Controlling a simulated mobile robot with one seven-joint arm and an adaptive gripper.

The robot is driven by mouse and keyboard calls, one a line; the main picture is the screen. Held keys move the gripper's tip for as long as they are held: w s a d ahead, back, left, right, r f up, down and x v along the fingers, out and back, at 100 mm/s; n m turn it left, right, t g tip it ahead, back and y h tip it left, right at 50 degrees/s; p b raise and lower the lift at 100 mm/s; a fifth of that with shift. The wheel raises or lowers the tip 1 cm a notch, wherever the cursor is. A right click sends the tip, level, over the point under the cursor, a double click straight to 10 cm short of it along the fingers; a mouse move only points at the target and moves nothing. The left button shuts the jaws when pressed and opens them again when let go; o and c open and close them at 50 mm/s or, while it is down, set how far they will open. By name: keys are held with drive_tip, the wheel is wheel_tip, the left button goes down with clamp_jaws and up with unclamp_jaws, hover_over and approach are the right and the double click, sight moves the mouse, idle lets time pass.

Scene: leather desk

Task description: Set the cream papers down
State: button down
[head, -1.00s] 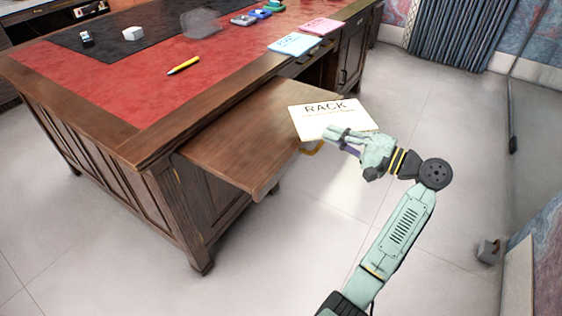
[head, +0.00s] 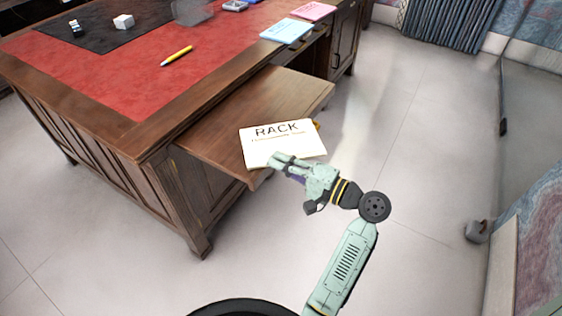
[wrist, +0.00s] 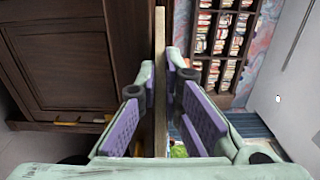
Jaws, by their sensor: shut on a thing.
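The cream papers (head: 282,142), a flat stack with "RACK" printed on top, are held level at their near edge by my gripper (head: 280,163). In the head view they overlap the front part of the desk's pull-out wooden board (head: 235,108); I cannot tell whether they touch it. In the wrist view the papers (wrist: 160,75) show edge-on as a thin strip between the purple pads of my gripper (wrist: 162,115), which is shut on them.
The desk's red leather top (head: 110,85) holds a yellow marker (head: 177,56), a white block (head: 123,21), a blue paper stack (head: 286,30) and a pink one (head: 314,11). The pull-out board is bare behind the papers. Open floor (head: 400,190) lies to the right.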

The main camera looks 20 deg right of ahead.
drive_tip(key=shift+f, duration=0.2)
drive_tip(key=c, duration=2)
unclamp_jaws()
drive_tip(key=shift+r, duration=0.1)
